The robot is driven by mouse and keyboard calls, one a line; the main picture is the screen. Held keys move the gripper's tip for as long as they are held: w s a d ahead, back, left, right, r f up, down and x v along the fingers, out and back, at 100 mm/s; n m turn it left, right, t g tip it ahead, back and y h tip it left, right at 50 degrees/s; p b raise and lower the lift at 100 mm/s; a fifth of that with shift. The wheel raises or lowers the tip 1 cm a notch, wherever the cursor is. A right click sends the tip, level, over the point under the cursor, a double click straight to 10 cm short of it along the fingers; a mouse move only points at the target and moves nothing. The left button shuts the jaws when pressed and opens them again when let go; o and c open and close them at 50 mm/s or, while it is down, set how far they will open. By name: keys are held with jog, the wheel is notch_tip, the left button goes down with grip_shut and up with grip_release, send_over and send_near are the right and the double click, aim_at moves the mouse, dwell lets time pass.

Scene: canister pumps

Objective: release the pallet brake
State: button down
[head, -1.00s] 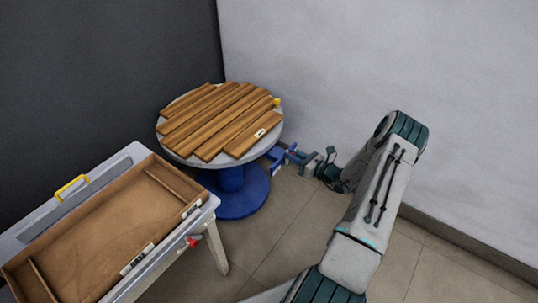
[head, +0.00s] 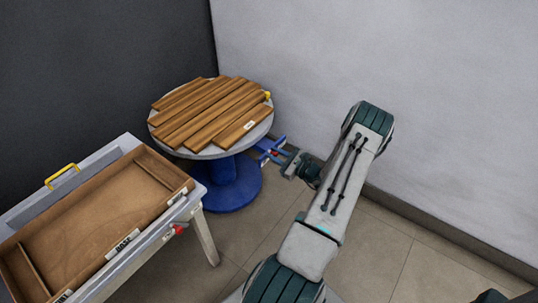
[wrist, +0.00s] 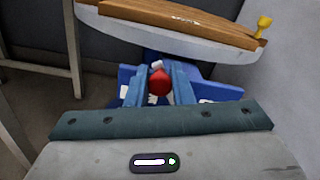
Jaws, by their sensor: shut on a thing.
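The round pallet (head: 160,147) has a grey disc topped with wooden slats and stands on a blue pedestal (head: 234,190). A red knob (wrist: 160,82), which looks like the brake handle, is below the disc's edge in the wrist view. My gripper (wrist: 159,74) has its blue fingers on both sides of this knob and is shut on it. In the head view, my gripper (head: 270,152) is at the right of the pedestal, under the disc; the knob is tiny there. The brake's mechanism behind the fingers is mostly hidden.
A yellow knob (head: 267,96) sits on the disc's right rim. A table with a wooden tray (head: 100,222) stands at the front left, with a red handle (head: 179,229) on its side. A pale wall (head: 420,90) is close behind my arm. The tiled floor is clear.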

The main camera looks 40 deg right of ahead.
dwell(0.3)
jog(key=c, duration=1.3)
grip_release()
jog(key=shift+o, duration=0.2)
jog(key=shift+s, duration=0.1)
jog(key=p+v, duration=0.2)
jog(key=v, duration=1.1)
jog(key=shift+s, duration=0.4)
